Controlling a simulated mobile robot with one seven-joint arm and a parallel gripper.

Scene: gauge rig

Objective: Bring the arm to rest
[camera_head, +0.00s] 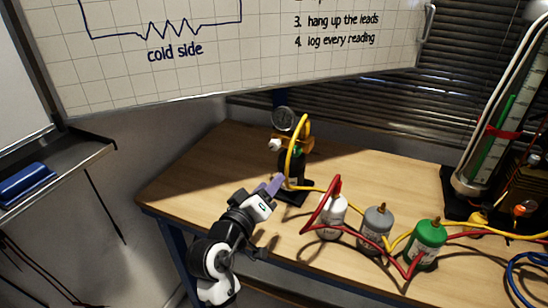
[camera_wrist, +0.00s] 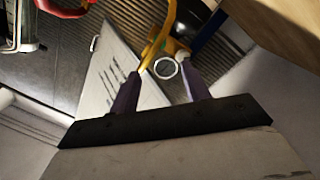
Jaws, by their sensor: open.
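My arm reaches up from the bottom of the head view, over the front left edge of the wooden bench (camera_head: 220,157). My gripper (camera_head: 276,186), with purple fingers, is near a black gauge stand (camera_head: 292,165) that carries a round dial gauge (camera_head: 283,119) and a yellow hose. In the wrist view my gripper (camera_wrist: 160,85) has its two fingers apart. A ring-shaped part (camera_wrist: 166,68) and the yellow hose (camera_wrist: 156,45) show beyond the gap between them. I cannot tell whether the fingers touch the stand.
White (camera_head: 331,216), grey (camera_head: 376,228) and green (camera_head: 427,243) bottles stand right of my gripper, with red and yellow hoses looped around them. A tall column rig (camera_head: 490,140) stands at the right. A whiteboard (camera_head: 240,50) hangs above. The bench's back left is clear.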

